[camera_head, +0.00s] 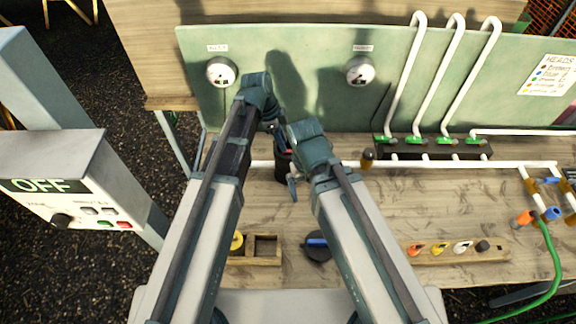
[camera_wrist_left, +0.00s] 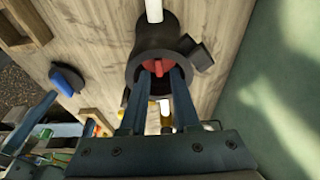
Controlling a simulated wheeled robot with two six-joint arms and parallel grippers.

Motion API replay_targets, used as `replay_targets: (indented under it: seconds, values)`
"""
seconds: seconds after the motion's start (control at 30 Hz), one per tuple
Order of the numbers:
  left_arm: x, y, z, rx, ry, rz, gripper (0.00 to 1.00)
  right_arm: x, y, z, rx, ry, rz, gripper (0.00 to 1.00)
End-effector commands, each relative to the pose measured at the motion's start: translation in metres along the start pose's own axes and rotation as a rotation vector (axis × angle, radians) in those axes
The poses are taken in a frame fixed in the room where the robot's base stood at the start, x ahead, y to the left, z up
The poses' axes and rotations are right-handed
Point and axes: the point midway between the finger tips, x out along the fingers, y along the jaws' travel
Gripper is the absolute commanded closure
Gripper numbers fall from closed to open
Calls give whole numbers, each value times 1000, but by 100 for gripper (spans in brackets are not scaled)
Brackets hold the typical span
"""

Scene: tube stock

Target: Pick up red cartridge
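A red cartridge (camera_wrist_left: 157,67) shows in the left wrist view, low inside the mouth of a black cylindrical holder (camera_wrist_left: 150,38). My left gripper (camera_wrist_left: 160,75) reaches into that mouth, with one finger on each side of the red part. Whether the fingers press on it is not clear. In the head view the holder (camera_head: 283,165) stands on the bench between my two wrists, partly hidden by them. My left gripper (camera_head: 277,130) is above it, pointing down.
A black round piece with a blue bar (camera_head: 317,243) and a wooden box (camera_head: 265,262) are near the front edge. A wooden rack (camera_head: 490,251) with several coloured pegs is at right. White pipes (camera_head: 215,163) run along the bench before a green panel (camera_head: 300,80) with two gauges.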

Motion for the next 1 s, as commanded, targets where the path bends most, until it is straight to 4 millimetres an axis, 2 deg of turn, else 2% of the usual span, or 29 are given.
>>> replay_targets:
  seconds: [0.03, 0.27, 0.57, 0.77, 1.0]
  values:
    - [11, 1, 0, 1, 0, 0, 70, 11, -1, -1, 0, 0, 0, 0]
    - [40, 2, -2, 1, 0, 0, 70, 37, -4, -2, 2, 0, 0, 0]
    - [41, 2, -4, 0, 0, 0, 70, 38, -4, -2, 2, 0, 0, 0]
    - [41, 2, -4, 0, 0, 0, 100, 38, -4, -2, 2, 0, 0, 0]
    - [41, 2, -3, 0, 0, 0, 100, 38, -4, -2, 2, 0, 0, 0]
